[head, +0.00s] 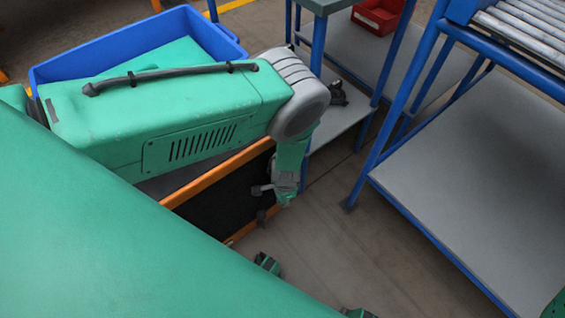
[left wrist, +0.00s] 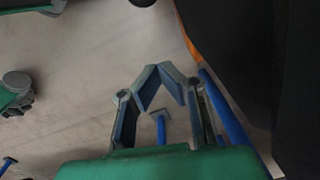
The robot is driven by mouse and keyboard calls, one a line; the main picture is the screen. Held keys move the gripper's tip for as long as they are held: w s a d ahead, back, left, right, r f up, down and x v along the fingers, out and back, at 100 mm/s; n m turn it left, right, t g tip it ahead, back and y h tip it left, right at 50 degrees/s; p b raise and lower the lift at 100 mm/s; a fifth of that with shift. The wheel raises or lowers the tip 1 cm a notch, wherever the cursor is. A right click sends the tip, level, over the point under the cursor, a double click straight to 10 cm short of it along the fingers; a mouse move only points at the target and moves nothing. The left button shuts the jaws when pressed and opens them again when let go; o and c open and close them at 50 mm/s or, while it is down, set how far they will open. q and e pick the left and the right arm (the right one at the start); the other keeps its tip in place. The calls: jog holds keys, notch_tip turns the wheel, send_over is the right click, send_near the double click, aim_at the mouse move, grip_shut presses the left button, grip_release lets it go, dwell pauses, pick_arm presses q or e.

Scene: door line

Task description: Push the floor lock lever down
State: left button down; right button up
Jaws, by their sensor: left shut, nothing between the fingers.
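My left gripper (head: 262,190) hangs low at the end of my green arm, beside the orange-edged dark panel (head: 225,200). In the left wrist view its two fingers (left wrist: 163,73) meet at the tips, with nothing between them. A small dark part (head: 262,214) sits just below the gripper at the panel's corner; I cannot tell whether it is the floor lock lever or a caster. No lever shows clearly in either view, so whether the gripper touches it cannot be told.
A blue bin (head: 60,66) stands behind my left arm. Blue-legged grey shelving (head: 470,170) stands at the right, and another blue-framed bench (head: 318,45) with a red bin (head: 377,16) stands behind. Bare floor (head: 320,255) lies in front of the gripper.

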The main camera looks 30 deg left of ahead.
aim_at(261, 218)
pick_arm(q)
jog(key=shift+s+a+f+p, duration=0.2)
jog(key=shift+s+a+f, duration=0.4)
jog(key=shift+s, duration=0.25)
jog(key=shift+s+a+f+p, duration=0.15)
jog(key=shift+s+a+f, duration=0.4)
jog(key=shift+s, duration=0.25)
jog(key=shift+a, duration=0.1)
